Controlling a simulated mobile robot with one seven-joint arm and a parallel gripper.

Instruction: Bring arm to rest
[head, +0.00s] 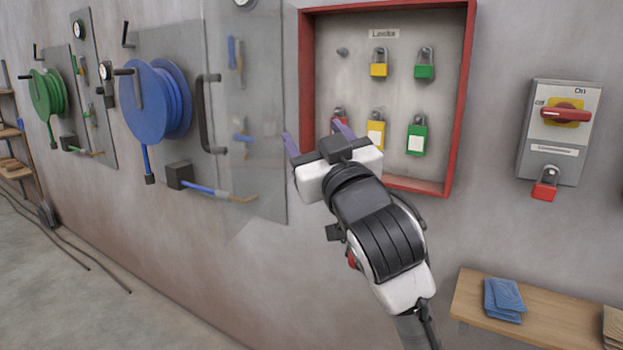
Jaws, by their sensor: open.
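My gripper (314,146) is raised in front of the lower left corner of a red-framed lock cabinet (467,80) on the wall. Its two purple fingers are spread apart, with nothing seen between them. My arm reaches up from the bottom of the view and is bent. The gripper partly covers a red padlock (338,115) in the cabinet's lower row. Whether the gripper touches the cabinet or its clear door cannot be told.
The cabinet's clear door (244,110) stands open to the left, near the gripper. A blue hose reel (150,100) hangs further left. A switch box (538,150) with a red padlock (544,185) is at right, above a wooden shelf (470,300) with blue cloths (504,300).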

